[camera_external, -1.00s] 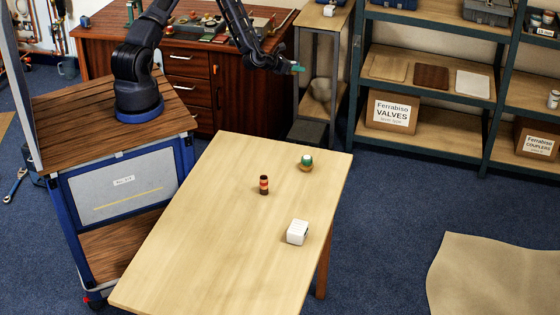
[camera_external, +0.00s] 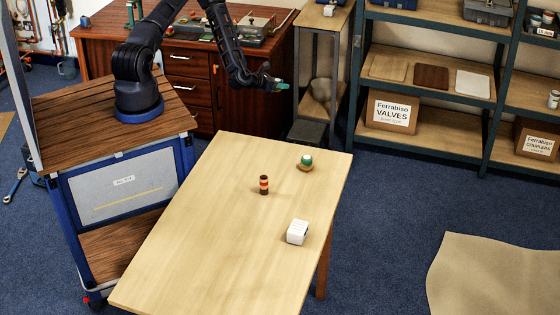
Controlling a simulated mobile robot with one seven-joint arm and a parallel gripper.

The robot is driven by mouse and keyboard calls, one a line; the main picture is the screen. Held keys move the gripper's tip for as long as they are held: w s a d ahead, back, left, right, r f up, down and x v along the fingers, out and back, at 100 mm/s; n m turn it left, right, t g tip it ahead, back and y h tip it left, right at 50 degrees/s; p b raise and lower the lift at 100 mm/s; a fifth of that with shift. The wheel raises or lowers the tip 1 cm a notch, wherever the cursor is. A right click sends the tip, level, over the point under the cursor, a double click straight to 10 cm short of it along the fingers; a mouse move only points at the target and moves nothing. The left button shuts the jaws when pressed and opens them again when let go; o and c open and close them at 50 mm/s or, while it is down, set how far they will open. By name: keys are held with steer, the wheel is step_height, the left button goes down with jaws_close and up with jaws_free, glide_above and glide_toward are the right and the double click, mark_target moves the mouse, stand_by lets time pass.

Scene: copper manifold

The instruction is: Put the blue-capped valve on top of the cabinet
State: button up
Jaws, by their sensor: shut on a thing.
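My gripper (camera_external: 275,84) hangs in front of the narrow stand and to the right of the cabinet, above the far edge of the pale table. It is shut on a small teal thing (camera_external: 284,86) that points to the right. It is too small to tell whether this is the blue-capped valve. The dark red-brown wooden cabinet (camera_external: 187,63) with drawers stands behind my arm. Its top carries several small things, and part of it is hidden by my arm.
The pale table (camera_external: 215,235) holds a red-and-dark banded cylinder (camera_external: 264,185), a green-topped round thing (camera_external: 306,161) and a white box (camera_external: 297,232). A narrow stand (camera_external: 322,20) is beside the cabinet. Shelves (camera_external: 428,82) stand at the right. The table's front is clear.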

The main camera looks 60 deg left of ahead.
steer(key=w+a+f+n+g+y, duration=0.1)
steer(key=w+a+n+y, duration=0.15)
steer(key=a, duration=0.85)
steer(key=w+a+f+n+y, duration=0.1)
steer(key=w+a+n+y, duration=0.2)
steer(key=a, duration=0.8)
step_height(320, 180, up, 3)
steer(key=n+g+y, duration=0.6)
glide_above(193, 36)
steer(key=w+d, duration=0.6)
steer(key=d, duration=0.3)
steer(key=w+d, duration=0.5)
steer(key=d, duration=0.4)
steer(key=shift+w+d+f, duration=0.15)
steer(key=shift+d+f, duration=0.05)
steer(key=s+a+r+n+g+y, duration=0.1)
steer(key=s+a+r+n+g, duration=0.1)
steer(key=s+a, duration=0.55)
steer(key=s+a+r+n+g+y, duration=0.15)
steer(key=s+a, duration=0.25)
steer(key=a, duration=0.6)
steer(key=shift+g+h, duration=0.25)
steer(key=shift+h, duration=0.35)
steer(key=shift+a+f, duration=0.2)
steer(key=shift+f, duration=3.3)
steer(key=shift+f, duration=0.35)
steer(key=o, duration=1.2)
